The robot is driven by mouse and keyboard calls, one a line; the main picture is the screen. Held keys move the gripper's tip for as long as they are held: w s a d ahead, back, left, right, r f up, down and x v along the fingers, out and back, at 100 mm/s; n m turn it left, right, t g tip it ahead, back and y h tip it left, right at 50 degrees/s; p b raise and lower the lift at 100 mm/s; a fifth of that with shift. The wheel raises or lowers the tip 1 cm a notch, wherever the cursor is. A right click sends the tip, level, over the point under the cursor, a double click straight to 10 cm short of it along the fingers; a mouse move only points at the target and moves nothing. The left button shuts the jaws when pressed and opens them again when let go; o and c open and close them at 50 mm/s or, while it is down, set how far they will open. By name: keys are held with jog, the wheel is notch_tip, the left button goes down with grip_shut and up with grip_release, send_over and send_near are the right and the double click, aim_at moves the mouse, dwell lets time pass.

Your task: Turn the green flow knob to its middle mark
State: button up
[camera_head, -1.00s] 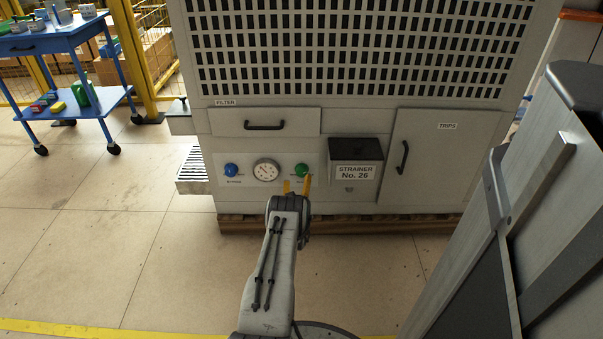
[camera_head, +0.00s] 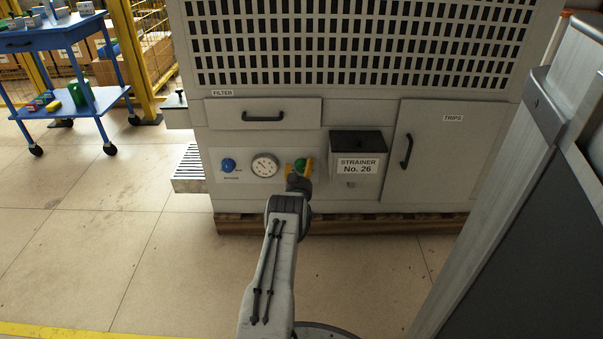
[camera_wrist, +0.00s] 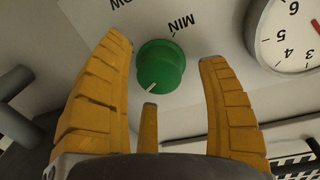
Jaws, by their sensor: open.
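The green flow knob (camera_head: 300,165) is on the front panel of the grey cabinet, right of the dial gauge. In the wrist view the round green knob (camera_wrist: 162,62) has a white pointer line on its lower left edge. A MIN mark shows to its upper right; the middle mark cannot be made out. My gripper (camera_head: 299,169) is at the knob. In the wrist view my open gripper (camera_wrist: 165,50) has yellow fingers left and right of the knob, with visible gaps, and a third finger below it.
A blue knob (camera_head: 229,165) and a dial gauge (camera_head: 265,165) sit left of the green knob. The gauge (camera_wrist: 290,38) is close to my right finger in the wrist view. A strainer box (camera_head: 357,145) projects on the right. Open floor (camera_head: 95,250) lies front left.

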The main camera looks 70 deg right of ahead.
jog(key=shift+w+d, duration=0.1)
jog(key=shift+d, duration=0.3)
jog(key=shift+c, duration=0.3)
jog(key=shift+r, duration=0.1)
jog(key=c, duration=1.2)
